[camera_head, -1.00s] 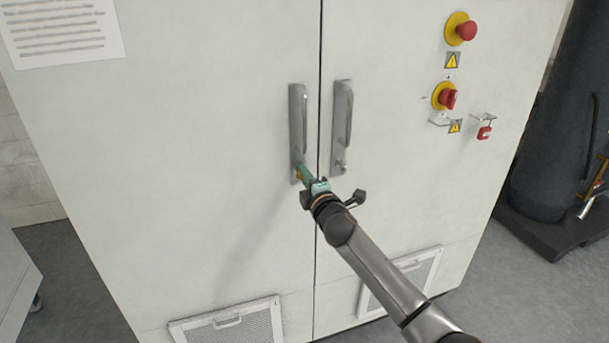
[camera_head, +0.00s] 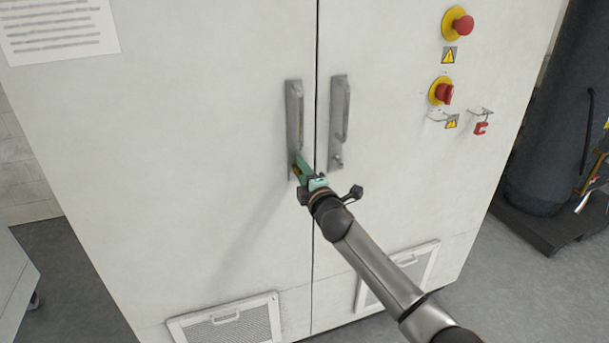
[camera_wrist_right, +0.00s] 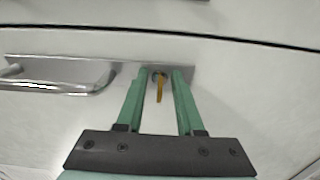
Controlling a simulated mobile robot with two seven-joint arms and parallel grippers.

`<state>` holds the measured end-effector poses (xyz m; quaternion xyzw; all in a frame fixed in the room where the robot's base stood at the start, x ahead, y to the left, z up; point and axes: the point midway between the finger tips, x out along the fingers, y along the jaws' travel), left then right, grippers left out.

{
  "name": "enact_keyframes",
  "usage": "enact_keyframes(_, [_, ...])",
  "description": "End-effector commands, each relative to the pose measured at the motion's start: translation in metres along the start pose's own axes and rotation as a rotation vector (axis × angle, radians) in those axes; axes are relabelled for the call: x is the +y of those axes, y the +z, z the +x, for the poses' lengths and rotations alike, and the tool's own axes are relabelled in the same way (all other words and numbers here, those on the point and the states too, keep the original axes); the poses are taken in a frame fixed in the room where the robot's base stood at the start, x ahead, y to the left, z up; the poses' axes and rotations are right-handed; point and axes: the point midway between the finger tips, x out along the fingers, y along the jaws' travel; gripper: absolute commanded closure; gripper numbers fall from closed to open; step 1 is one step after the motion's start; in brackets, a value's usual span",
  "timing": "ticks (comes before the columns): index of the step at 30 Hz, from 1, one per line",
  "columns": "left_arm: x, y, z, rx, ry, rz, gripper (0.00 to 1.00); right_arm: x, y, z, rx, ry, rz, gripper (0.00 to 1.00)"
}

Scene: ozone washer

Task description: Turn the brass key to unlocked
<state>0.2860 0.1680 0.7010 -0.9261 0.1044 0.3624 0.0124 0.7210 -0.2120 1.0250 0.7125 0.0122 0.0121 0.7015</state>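The brass key (camera_wrist_right: 159,90) sits in a lock at the end of the left door's handle plate (camera_head: 293,110). In the right wrist view the key lies between the two green fingers of my right gripper (camera_wrist_right: 158,78), with gaps on both sides. The fingers are open, with their tips close to the plate. In the head view the right gripper (camera_head: 301,166) is at the lower end of the left handle plate and mostly covers the key. The key's turned position is hard to judge. My left gripper is not in view.
The right door's handle (camera_head: 340,120) stands close beside the gripper. A red emergency button (camera_head: 463,25), a red rotary switch (camera_head: 444,94) and a red padlock (camera_head: 481,128) are on the right door. A dark cylinder (camera_head: 545,130) stands at the right.

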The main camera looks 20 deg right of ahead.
Motion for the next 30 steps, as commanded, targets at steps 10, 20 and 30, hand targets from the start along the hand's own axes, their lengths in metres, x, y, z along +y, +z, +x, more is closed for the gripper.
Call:
enact_keyframes(10, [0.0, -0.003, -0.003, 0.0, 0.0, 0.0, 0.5, -0.001, 0.001, -0.034, 0.0, -0.001, -0.002, 0.64])
enact_keyframes(20, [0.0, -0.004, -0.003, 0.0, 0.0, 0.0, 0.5, -0.001, 0.0, -0.088, 0.001, -0.002, 0.0, 0.64])
enact_keyframes(30, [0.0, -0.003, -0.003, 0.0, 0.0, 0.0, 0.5, -0.001, 0.0, -0.122, 0.0, -0.001, 0.0, 0.64])
